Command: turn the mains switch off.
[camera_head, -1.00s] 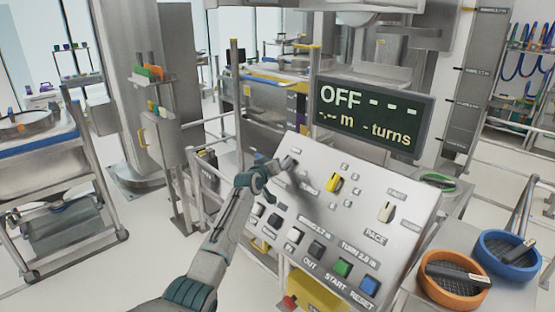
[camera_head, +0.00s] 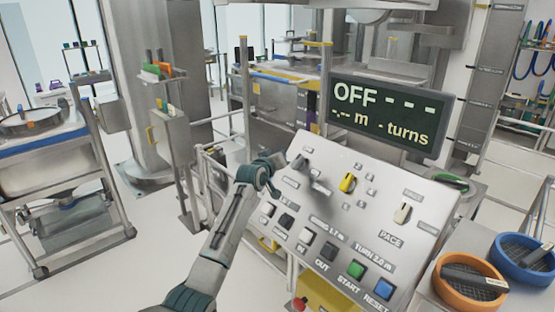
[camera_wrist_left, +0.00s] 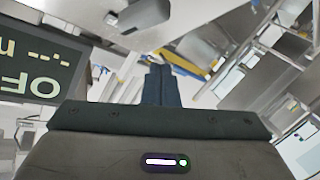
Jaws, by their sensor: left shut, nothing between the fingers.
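The sloped control panel (camera_head: 330,215) stands in the middle of the head view. A dark grey switch knob (camera_head: 299,163) sits at its upper left; its label is too small to read, so I cannot confirm that it is the mains switch. The display (camera_head: 388,112) above the panel reads "OFF" with dashes. My left gripper (camera_head: 278,164) is just left of the dark knob, apparently apart from it. In the left wrist view its fingers (camera_wrist_left: 162,86) are together and empty, with a dark grey knob (camera_wrist_left: 146,14) beyond them. My right gripper is not in view.
The panel also bears a yellow knob (camera_head: 347,183), a pale knob (camera_head: 402,214), and several push buttons, including green (camera_head: 356,270) and blue (camera_head: 382,287). Orange (camera_head: 468,281) and blue (camera_head: 523,259) round trays stand at right. A trolley (camera_head: 60,180) stands at left.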

